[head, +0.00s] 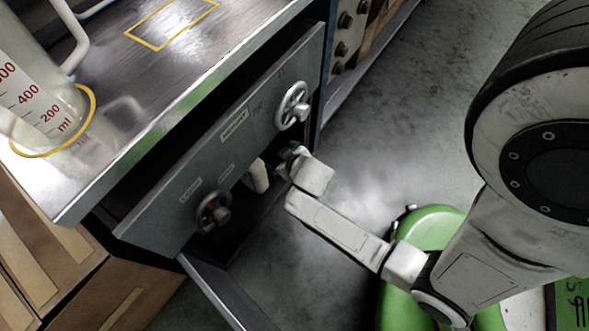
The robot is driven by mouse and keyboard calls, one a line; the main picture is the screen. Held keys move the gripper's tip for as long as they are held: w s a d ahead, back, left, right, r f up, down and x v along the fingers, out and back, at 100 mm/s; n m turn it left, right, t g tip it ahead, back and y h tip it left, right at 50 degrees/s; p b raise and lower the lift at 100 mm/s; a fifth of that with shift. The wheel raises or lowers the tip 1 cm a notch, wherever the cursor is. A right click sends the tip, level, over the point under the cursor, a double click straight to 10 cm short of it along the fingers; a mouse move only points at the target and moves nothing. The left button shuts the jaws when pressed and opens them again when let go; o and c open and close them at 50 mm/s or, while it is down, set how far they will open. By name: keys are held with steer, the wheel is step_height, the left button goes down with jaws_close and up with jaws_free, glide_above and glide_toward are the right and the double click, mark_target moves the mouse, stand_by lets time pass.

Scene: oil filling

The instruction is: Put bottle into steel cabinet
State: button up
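The grey steel cabinet (165,205) stands under the worktop, its front panel carrying two handwheels and small labels. Below the panel is a dark opening, with an open door leaf (225,292) at the lower left. My gripper (282,166) is at this opening, just under the panel, by the upper handwheel. A small pale object (257,176), possibly the bottle, shows in the opening left of my gripper, partly hidden by the panel. The fingers are dark and small, so I cannot tell whether they hold it.
A clear measuring jug (45,105) with red marks stands on the metal worktop (130,85) inside a yellow ring. A yellow rectangle marks the worktop. Cardboard boxes (60,265) stand at the lower left.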

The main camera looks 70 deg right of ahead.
steer(key=s+a+r+n+g+y, duration=0.4)
steer(key=s+a+r, duration=0.4)
steer(key=a, duration=0.6)
step_height(320, 180, up, 3)
steer(key=shift+s+f+g+y, duration=0.15)
steer(key=shift+g+y, duration=0.75)
steer(key=shift+g, duration=0.1)
